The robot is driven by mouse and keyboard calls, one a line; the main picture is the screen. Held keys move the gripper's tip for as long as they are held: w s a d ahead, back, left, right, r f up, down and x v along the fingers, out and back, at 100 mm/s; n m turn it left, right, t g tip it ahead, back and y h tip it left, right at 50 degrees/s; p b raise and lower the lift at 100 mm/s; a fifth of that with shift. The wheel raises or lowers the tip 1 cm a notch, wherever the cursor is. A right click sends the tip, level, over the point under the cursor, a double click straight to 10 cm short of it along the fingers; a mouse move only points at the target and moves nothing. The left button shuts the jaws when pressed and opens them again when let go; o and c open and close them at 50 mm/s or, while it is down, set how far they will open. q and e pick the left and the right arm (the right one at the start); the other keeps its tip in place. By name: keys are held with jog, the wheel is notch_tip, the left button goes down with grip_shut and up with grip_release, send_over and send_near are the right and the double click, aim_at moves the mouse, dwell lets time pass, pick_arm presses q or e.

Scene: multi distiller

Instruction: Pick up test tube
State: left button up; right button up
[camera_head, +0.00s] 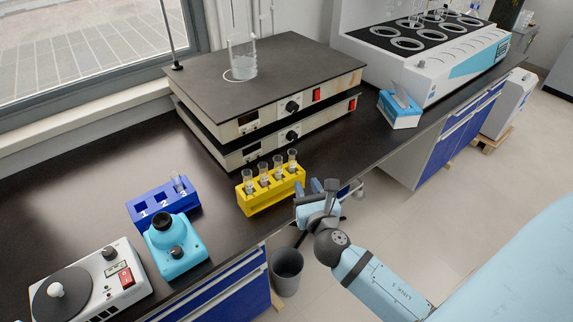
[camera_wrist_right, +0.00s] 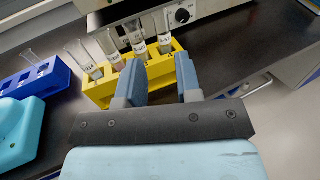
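A yellow rack (camera_head: 271,193) stands near the front edge of the dark bench and holds several clear test tubes with white labels. The rightmost test tube (camera_head: 292,160) is the one closest to my right gripper. My right gripper (camera_head: 323,187) is just right of the rack, at the bench's edge, with its fingers apart and nothing between them. In the right wrist view the open blue fingers (camera_wrist_right: 159,72) point at the right part of the rack (camera_wrist_right: 178,47), with test tubes (camera_wrist_right: 165,42) beyond the fingertips. My left gripper is not in view.
A blue numbered rack (camera_head: 160,198) with one tube stands left of the yellow rack, beside a cyan vortex mixer (camera_head: 176,246). A white stirrer (camera_head: 90,285) is at the front left. Stacked hot plates (camera_head: 262,95) stand behind the yellow rack. A blue-white box (camera_head: 399,109) is at right.

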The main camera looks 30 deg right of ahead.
aim_at(294, 156)
jog(key=x, duration=0.6)
jog(key=shift+w+d, duration=0.2)
jog(key=shift+w, duration=0.1)
jog(key=x, duration=0.6)
jog(key=shift+w+f, duration=0.1)
jog(key=shift+w, duration=0.15)
grip_shut()
